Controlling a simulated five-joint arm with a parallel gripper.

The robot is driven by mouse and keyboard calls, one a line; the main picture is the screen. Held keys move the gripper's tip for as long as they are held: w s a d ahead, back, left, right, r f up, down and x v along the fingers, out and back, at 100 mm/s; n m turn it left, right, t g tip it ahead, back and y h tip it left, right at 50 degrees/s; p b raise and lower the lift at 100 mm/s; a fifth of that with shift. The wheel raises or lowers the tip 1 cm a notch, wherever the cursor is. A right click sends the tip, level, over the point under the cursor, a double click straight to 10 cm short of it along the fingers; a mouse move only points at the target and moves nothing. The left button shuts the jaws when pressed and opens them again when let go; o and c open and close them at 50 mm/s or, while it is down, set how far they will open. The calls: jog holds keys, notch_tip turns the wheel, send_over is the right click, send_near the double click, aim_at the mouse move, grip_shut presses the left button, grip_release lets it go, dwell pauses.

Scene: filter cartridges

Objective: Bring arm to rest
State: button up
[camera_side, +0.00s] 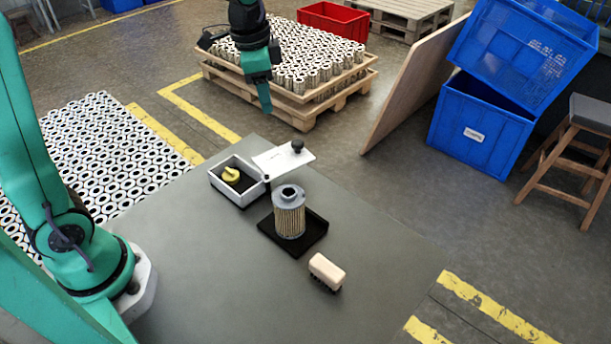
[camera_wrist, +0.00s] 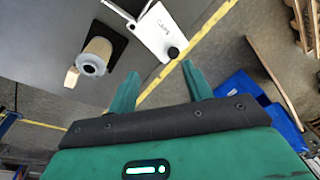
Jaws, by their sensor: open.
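My gripper (camera_side: 266,108) hangs raised and empty in the upper middle of the side view, pointing down, apart from everything on the table. In the wrist view its two green fingers (camera_wrist: 160,70) stand well apart with nothing between them. A pleated filter cartridge (camera_side: 290,215) with a grey top cap stands upright on a black tray (camera_side: 316,236); it also shows in the wrist view (camera_wrist: 95,58). A white box (camera_side: 240,197) holding a yellow item (camera_side: 231,174) is open. Its white lid (camera_side: 279,160) with a black knob lies beside it, touching or close; I cannot tell.
A beige block brush (camera_side: 327,269) lies on the grey table (camera_side: 230,275), whose front area is clear. Behind are a pallet of cartridges (camera_side: 310,75), a red crate (camera_side: 333,20), a leaning board (camera_side: 415,82), blue crates (camera_side: 484,125) and a stool (camera_side: 575,135).

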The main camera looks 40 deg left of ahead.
jog(key=s+a+r+n+t, duration=0.1)
jog(key=s+n, duration=0.6)
jog(key=s, duration=1.2)
jog(key=r+t, duration=0.1)
jog(key=t, duration=0.1)
jog(key=shift+a+n+t, duration=0.15)
jog(key=shift+n+t, duration=0.25)
